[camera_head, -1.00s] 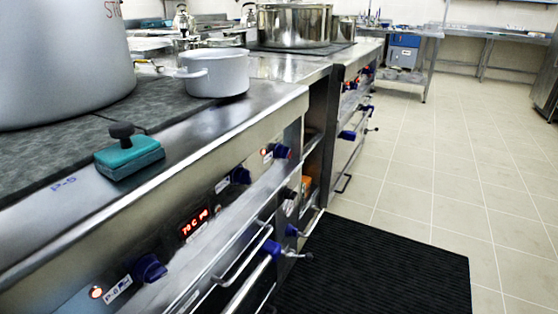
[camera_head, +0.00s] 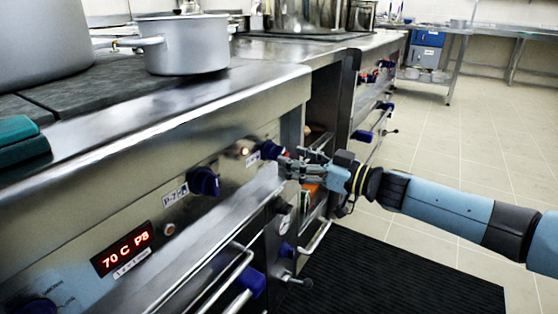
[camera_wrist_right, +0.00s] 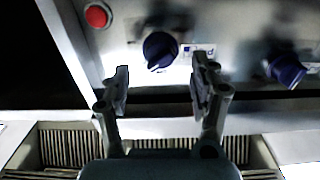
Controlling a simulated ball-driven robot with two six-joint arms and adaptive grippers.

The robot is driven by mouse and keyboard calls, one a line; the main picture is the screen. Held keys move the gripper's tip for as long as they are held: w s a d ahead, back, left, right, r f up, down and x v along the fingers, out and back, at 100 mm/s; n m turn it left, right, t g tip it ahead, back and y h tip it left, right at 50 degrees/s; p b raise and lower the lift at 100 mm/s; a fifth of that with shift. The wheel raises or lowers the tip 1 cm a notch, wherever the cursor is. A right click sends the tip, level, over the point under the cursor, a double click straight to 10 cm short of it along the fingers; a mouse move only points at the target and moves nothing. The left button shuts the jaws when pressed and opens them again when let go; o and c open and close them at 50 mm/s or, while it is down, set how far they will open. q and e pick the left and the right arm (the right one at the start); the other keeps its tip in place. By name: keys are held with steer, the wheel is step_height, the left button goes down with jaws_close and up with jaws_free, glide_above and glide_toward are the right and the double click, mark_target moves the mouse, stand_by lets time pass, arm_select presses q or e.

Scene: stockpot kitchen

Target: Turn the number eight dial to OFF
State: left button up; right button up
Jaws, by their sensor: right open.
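A blue dial (camera_head: 270,150) sits on the stove's front panel, just past the P-7 dial (camera_head: 204,181). I take it for number eight; its small label (camera_head: 254,159) is too small to read. My right gripper (camera_head: 286,164) reaches in from the right, its fingertips close to this dial. In the right wrist view the dial (camera_wrist_right: 160,50) lies ahead, centred between the open fingers (camera_wrist_right: 160,78). A gap between fingers and dial shows there; contact cannot be told. My left gripper is out of view.
A lit orange lamp (camera_head: 244,151) is beside the dial. A red display (camera_head: 123,248) is further left. A steel rail (camera_head: 215,235) runs below the panel. A grey pot (camera_head: 187,45) stands on the stove top. A black mat (camera_head: 390,275) covers the floor.

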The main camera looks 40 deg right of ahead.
mark_target(279, 151)
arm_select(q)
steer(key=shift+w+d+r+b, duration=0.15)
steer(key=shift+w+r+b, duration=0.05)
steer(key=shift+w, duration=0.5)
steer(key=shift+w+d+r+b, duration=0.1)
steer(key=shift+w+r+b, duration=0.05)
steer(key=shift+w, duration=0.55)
arm_select(e)
steer(key=shift+x, duration=2.35)
steer(key=shift+c, duration=0.4)
steer(key=c, duration=1.1)
